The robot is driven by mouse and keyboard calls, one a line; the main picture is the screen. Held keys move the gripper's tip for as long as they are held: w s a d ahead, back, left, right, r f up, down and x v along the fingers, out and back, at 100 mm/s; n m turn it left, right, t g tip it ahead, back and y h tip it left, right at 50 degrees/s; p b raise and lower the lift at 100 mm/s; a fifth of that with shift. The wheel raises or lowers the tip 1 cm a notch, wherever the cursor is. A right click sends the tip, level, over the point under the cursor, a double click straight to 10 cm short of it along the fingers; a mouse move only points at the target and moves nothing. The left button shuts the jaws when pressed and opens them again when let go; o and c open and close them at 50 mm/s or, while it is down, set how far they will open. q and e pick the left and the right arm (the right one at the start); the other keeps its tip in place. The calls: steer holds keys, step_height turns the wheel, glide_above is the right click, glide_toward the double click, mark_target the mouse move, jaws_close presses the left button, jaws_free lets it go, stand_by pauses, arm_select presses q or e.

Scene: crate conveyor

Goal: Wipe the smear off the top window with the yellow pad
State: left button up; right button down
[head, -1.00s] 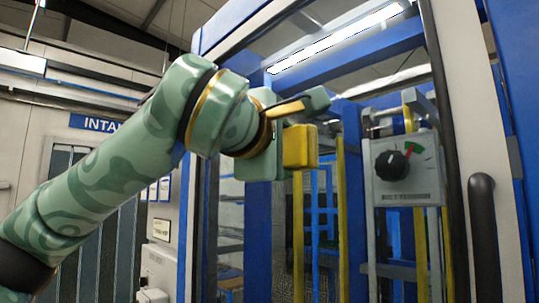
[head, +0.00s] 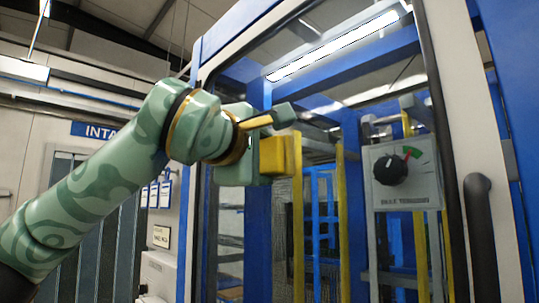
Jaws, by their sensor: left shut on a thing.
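My left gripper (head: 268,137) is shut on the yellow pad (head: 281,155) and holds it upright in front of the top window (head: 345,125). The window is a large clear pane in a pale frame, with blue beams and yellow posts visible through it. The pad is toward the left part of the pane. I cannot tell whether it touches the glass. I cannot make out the smear. My arm and gripper hide part of the left side of the window. My right gripper is not in view.
A dark handle (head: 481,236) stands on the pale frame at the right. A grey box with a black knob (head: 390,169) shows through the glass. A blue sign (head: 100,131) and a dark slatted door are on the left wall. The pane right of the pad is clear.

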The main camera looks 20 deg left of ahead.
mark_target(289, 140)
arm_select(q)
steer(key=a, duration=0.1)
steer(key=w+a+r+p, duration=0.1)
steer(key=a, duration=0.1)
steer(key=w+a+r+p, duration=0.1)
steer(key=shift+a+r, duration=0.2)
steer(key=shift+s+d+b, duration=0.25)
steer(key=shift+s+d, duration=0.4)
steer(key=shift+d, duration=0.9)
steer(key=shift+s+d+b, duration=0.2)
steer(key=shift+s+d, duration=0.45)
steer(key=shift+d, duration=0.85)
steer(key=shift+s+d+b, duration=0.25)
steer(key=shift+s+d, duration=0.4)
steer(key=shift+d, duration=0.9)
steer(key=shift+w+a, duration=0.3)
steer(key=shift+a, duration=0.5)
steer(key=shift+w+a, duration=0.35)
steer(key=shift+a, duration=0.45)
steer(key=shift+w+a, duration=0.3)
steer(key=shift+a, duration=0.5)
steer(key=w+a, duration=0.2)
steer(key=a, duration=0.3)
steer(key=shift+w+a, duration=0.2)
steer(key=shift+a, duration=0.1)
